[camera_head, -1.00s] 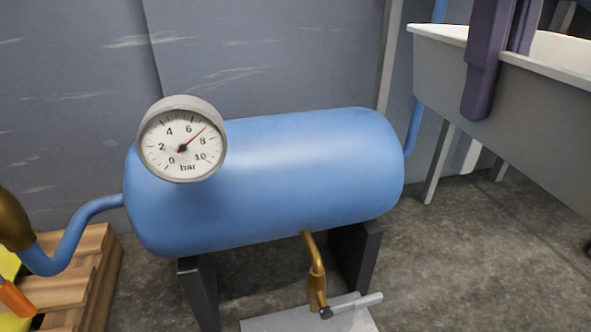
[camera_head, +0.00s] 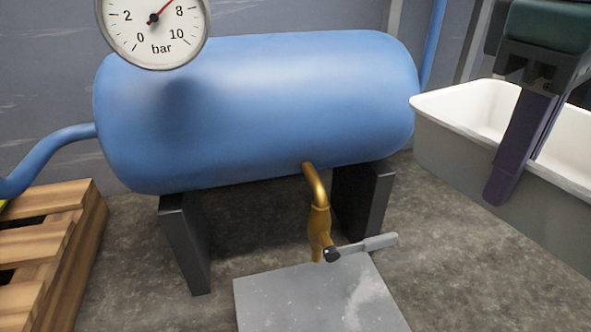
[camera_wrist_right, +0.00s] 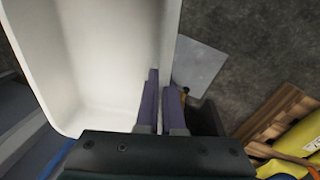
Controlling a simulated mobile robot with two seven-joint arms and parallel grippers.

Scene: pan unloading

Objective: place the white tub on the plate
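The white tub (camera_head: 455,145) is at the right edge of the head view, tilted in the picture and partly cut off. Its visible inside looks empty. My right gripper (camera_head: 516,172) has its purple fingers on either side of the tub's near wall, shut on it. The right wrist view shows the same grip (camera_wrist_right: 163,85), with the tub (camera_wrist_right: 110,60) to its left. The grey plate (camera_head: 310,300) lies on the floor at the bottom middle, left of and apart from the tub. It also shows in the wrist view (camera_wrist_right: 203,62). My left gripper is not in view.
A blue tank (camera_head: 260,110) with a gauge (camera_head: 153,30) stands on dark supports behind the plate. A brass tap (camera_head: 319,225) with a grey lever (camera_head: 368,245) hangs over the plate's back edge. A wooden pallet (camera_head: 50,250) is at left. Floor right of the plate is clear.

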